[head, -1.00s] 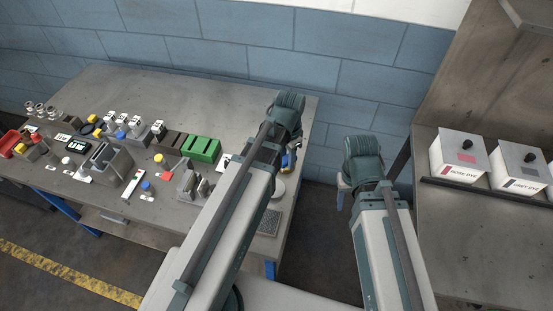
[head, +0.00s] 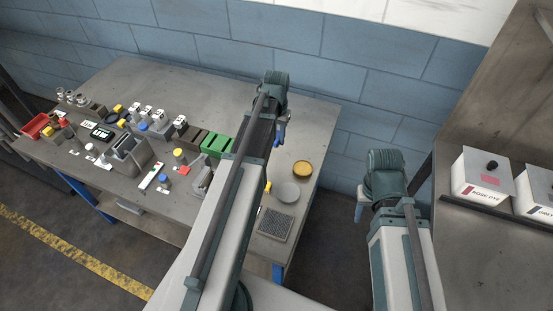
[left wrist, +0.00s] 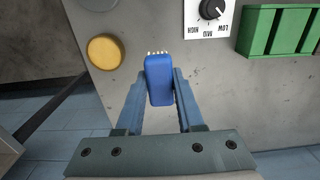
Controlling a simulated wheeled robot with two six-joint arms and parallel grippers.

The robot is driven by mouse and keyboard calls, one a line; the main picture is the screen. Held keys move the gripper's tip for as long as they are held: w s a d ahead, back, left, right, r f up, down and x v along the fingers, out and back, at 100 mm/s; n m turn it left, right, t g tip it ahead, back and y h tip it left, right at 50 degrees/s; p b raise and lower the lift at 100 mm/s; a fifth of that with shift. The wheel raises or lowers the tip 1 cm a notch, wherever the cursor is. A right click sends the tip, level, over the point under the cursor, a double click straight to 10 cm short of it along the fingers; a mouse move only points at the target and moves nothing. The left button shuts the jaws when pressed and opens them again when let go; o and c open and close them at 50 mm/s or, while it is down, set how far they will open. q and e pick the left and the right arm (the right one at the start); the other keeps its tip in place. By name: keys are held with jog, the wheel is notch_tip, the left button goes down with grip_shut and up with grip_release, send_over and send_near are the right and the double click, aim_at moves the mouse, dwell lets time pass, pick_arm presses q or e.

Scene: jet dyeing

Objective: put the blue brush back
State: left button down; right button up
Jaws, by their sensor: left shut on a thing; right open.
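The blue brush (left wrist: 159,80) is held between the two fingers of my left gripper (left wrist: 160,92) in the left wrist view. Its short pale bristles show at the far end, over the grey tabletop. In the head view my left gripper (head: 281,132) is near the table's far right part, partly hidden behind its own arm. The brush is too small there to tell from the fingers. My right gripper (head: 360,205) is open and empty, off the table to the right, partly hidden by its wrist.
A yellow disc (head: 302,170), a grey dish (head: 286,192) and a mesh pad (head: 276,225) lie at the table's right end. A green rack (head: 216,145) and several containers stand further left. A dial panel (left wrist: 208,14) is near the brush. Dye boxes (head: 483,178) stand on the right bench.

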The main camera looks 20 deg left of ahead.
aim_at(276, 161)
pick_arm(q)
notch_tip(276, 161, down, 10)
jog(key=b, duration=0.9)
jog(key=shift+r, duration=0.25)
jog(key=c, duration=0.5)
grip_release()
jog(key=shift+c, duration=0.2)
